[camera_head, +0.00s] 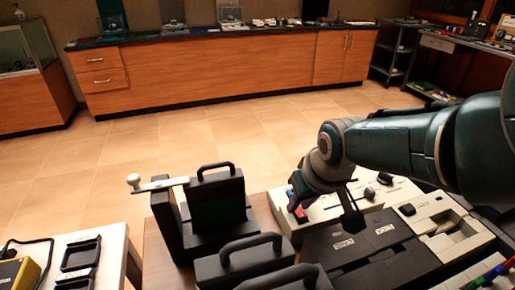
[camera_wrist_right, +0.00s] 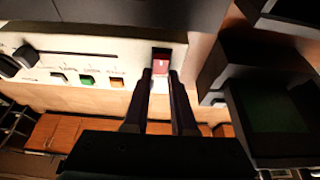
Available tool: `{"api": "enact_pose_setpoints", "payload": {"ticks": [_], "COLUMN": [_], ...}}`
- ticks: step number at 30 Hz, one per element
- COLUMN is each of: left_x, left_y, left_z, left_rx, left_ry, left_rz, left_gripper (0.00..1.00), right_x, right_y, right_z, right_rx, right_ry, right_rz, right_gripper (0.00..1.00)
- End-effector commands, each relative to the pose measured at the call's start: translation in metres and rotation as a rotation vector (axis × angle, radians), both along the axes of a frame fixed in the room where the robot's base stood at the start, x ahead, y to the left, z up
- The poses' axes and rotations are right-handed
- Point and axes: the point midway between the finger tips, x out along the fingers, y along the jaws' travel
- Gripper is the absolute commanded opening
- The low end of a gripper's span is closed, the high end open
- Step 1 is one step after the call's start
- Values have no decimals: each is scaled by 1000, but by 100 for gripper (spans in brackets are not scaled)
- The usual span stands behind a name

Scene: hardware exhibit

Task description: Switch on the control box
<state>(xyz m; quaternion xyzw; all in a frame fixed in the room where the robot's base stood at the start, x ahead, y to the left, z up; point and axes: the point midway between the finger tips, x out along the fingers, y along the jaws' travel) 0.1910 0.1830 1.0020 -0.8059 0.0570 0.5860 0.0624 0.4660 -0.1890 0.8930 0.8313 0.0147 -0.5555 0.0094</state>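The control box (camera_head: 405,190) is a long cream-white box at the right of the table in the head view, with dark knobs on top. Its red rocker switch (camera_head: 300,214) sits at the left end, beside my right gripper (camera_head: 306,198). In the right wrist view, the red switch (camera_wrist_right: 160,63) lies in a dark recess of the box's panel (camera_wrist_right: 110,60). My right gripper (camera_wrist_right: 160,76) points at it, its two dark fingers parted with a narrow gap and nothing held. I cannot tell whether the tips touch the panel. My left gripper is out of view.
A black open case (camera_head: 217,200) and black handled cases (camera_head: 245,262) stand left of the box. A dark unit (camera_head: 365,245) lies in front of it. A yellow device (camera_head: 18,272) is at far left. A long wooden counter (camera_head: 220,70) lines the back, with open floor before it.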

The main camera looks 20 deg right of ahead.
Motion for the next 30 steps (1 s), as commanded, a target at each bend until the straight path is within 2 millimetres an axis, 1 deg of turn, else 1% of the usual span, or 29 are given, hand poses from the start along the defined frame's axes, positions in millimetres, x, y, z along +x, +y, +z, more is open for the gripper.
{"api": "enact_pose_setpoints", "payload": {"ticks": [1,6,16,19,24,27,30], "left_x": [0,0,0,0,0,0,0], "left_y": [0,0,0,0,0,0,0], "left_z": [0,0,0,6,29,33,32], "left_rx": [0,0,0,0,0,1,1], "left_ry": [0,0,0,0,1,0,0], "left_rz": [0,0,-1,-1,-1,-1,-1], "left_gripper": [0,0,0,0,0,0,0], "right_x": [0,0,0,-2,-8,-11,-12], "right_y": [0,0,0,0,-1,-1,-1], "right_z": [0,0,0,1,3,0,-2], "right_rx": [0,0,0,1,4,7,10], "right_ry": [0,0,0,-19,-141,-238,-324], "right_rz": [0,0,0,0,0,0,-1], "right_gripper": [18,0,0,0,0,0,0]}}
